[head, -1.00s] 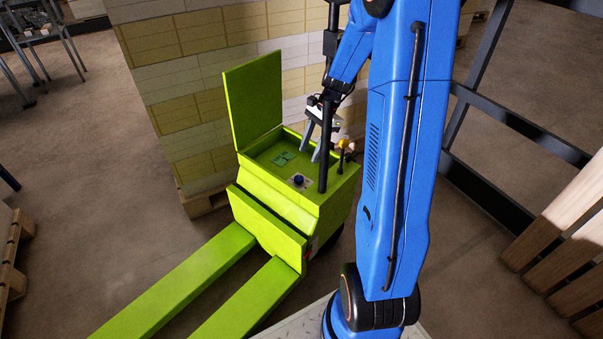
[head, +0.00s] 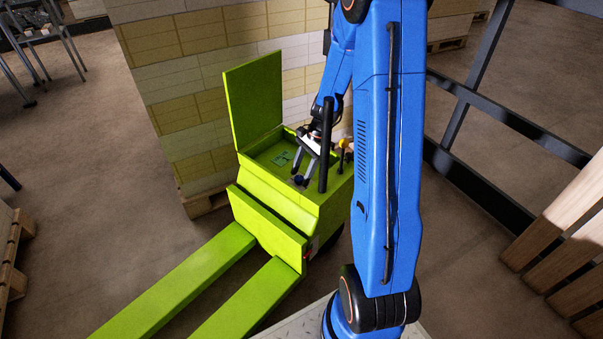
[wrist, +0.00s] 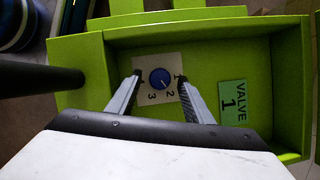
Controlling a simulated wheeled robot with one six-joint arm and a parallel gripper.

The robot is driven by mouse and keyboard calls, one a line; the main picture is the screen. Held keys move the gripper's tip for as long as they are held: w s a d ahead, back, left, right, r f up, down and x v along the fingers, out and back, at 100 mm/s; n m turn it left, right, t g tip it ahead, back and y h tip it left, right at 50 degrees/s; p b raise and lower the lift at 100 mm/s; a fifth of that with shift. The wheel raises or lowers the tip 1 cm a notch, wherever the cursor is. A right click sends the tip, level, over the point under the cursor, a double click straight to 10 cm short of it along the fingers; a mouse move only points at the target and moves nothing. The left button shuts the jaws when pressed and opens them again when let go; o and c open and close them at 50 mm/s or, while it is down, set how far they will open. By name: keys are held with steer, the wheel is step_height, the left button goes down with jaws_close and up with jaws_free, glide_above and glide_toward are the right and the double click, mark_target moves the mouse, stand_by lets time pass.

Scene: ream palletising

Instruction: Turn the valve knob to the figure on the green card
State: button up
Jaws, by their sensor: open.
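The round blue knob (wrist: 160,78) sits on a pale square dial plate (wrist: 144,66) with dark figures; 2 and 3 are legible. A small light mark on the knob seems to point toward the lower right, near the 2, but it is too small to be sure. The green card (wrist: 233,101) reads "VALVE 1" and lies in the bin to the right; it also shows in the head view (head: 281,158). My gripper (wrist: 158,76) is open, with one finger on each side of the knob. I cannot tell whether they touch it. In the head view the knob (head: 298,181) is partly hidden by the fingers.
The knob and card are in the open bin of a lime-green pallet truck (head: 270,215). Its raised lid (head: 253,105) stands at the left. Stacked reams (head: 180,85) stand behind.

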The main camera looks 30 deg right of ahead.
steer(key=c, duration=1.1)
steer(key=n, duration=0.2)
steer(key=n+g, duration=0.1)
steer(key=n, duration=0.1)
steer(key=n+g+h, duration=0.1)
steer(key=n, duration=0.1)
steer(key=shift+w+a+n, duration=0.1)
steer(key=shift+w+n, duration=0.25)
steer(key=shift+n, duration=0.05)
steer(key=n, duration=0.2)
steer(key=n+g+h, duration=0.1)
steer(key=n, duration=0.1)
steer(key=shift+w+a+n+g+h, duration=0.2)
steer(key=shift+n+g+h, duration=0.1)
steer(key=shift+n, duration=0.4)
steer(key=o, duration=1.1)
